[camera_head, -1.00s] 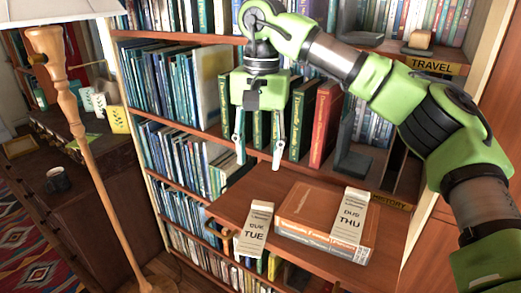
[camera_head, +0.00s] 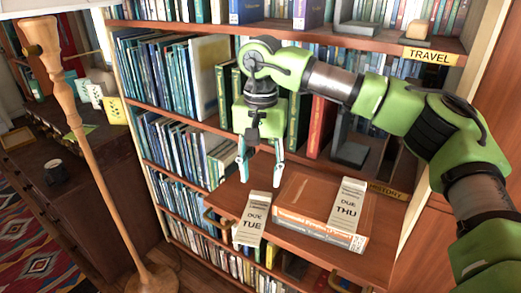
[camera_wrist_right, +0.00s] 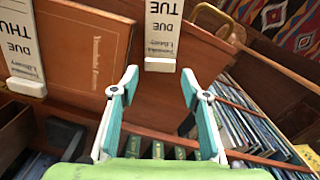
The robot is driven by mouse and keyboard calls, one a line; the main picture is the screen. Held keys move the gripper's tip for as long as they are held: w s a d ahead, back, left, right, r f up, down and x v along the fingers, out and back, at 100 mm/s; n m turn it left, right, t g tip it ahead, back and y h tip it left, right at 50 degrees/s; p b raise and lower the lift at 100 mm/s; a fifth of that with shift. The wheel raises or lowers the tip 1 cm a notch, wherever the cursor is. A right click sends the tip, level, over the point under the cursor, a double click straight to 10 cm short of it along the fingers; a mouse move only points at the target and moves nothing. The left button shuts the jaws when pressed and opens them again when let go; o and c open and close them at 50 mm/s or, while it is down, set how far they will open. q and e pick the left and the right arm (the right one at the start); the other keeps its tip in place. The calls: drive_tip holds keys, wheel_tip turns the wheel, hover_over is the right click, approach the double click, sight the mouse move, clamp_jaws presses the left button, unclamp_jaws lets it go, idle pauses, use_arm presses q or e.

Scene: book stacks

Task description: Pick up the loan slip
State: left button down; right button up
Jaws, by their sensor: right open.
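A white slip reading DUE TUE (camera_head: 252,219) lies on the brown pull-out shelf (camera_head: 227,196), left of an orange book. It also shows in the right wrist view (camera_wrist_right: 163,32). A second white slip reading DUE THU (camera_head: 346,208) lies on the orange book (camera_head: 302,203); it appears at the left of the right wrist view (camera_wrist_right: 20,48). My right gripper (camera_head: 260,180) points down, open and empty, just behind and above the far end of the TUE slip. In the right wrist view the fingers (camera_wrist_right: 159,82) are apart, with the TUE slip beyond them. My left gripper is not in view.
Bookcase shelves of upright books (camera_head: 170,80) stand behind and left of the pull-out shelf. A dark bookend (camera_head: 351,153) and a red book (camera_head: 319,127) stand behind it. A lamp pole (camera_head: 85,135) rises at the left.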

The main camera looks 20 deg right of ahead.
sight(260, 195)
drive_tip(key=shift+f+p, duration=0.4)
drive_tip(key=shift+f, duration=2.4)
drive_tip(key=c, duration=0.7)
